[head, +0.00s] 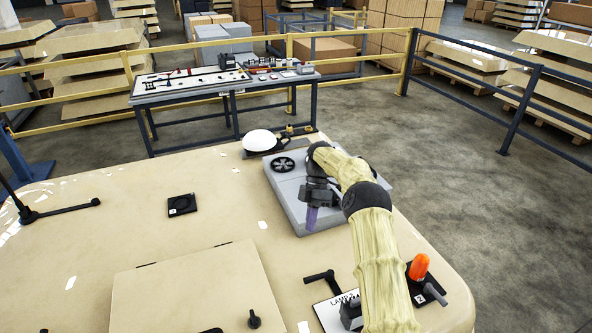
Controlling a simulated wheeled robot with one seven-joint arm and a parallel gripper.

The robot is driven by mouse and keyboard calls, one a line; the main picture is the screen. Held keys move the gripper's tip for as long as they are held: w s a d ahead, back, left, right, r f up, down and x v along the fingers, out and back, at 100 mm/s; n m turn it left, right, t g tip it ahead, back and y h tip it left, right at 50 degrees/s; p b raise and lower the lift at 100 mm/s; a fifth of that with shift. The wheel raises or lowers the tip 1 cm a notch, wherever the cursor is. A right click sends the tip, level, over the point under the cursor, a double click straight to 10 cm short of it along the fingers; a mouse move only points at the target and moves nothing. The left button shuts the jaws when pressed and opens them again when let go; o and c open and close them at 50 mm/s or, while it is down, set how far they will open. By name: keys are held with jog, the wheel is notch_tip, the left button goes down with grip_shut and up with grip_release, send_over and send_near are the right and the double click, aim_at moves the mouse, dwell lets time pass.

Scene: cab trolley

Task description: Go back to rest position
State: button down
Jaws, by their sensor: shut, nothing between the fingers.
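My arm comes in from the lower right of the head view in a pale yellow cover and bends down over a grey flat box (290,190). My gripper (311,222) points down near the box's front left edge. Its purple fingers are shut with nothing between them. I cannot tell whether the fingertips touch the box. My arm hides part of the box's right side.
The grey box, with a black round fan (284,164), sits on a beige top (215,220). A white dome (260,140), a black square plate (182,205) and an orange lamp (418,267) are around it. A workbench (190,84) and yellow railing (345,42) stand behind.

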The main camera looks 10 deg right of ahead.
jog(key=shift+a, duration=0.1)
jog(key=s+a+r+m+t+h, duration=0.2)
jog(key=s+a+r+m+t, duration=0.15)
jog(key=s+r+m, duration=0.45)
jog(key=s+d+m+t, duration=0.2)
jog(key=s+m, duration=0.5)
jog(key=s, duration=0.3)
jog(key=s+d+r+m+t, duration=0.1)
jog(key=s+d+m+t, duration=0.2)
jog(key=s+m, duration=0.4)
jog(key=s, duration=0.4)
jog(key=shift+d+h+b, duration=0.3)
jog(key=shift+d+b, duration=0.05)
jog(key=shift+w+r, duration=0.1)
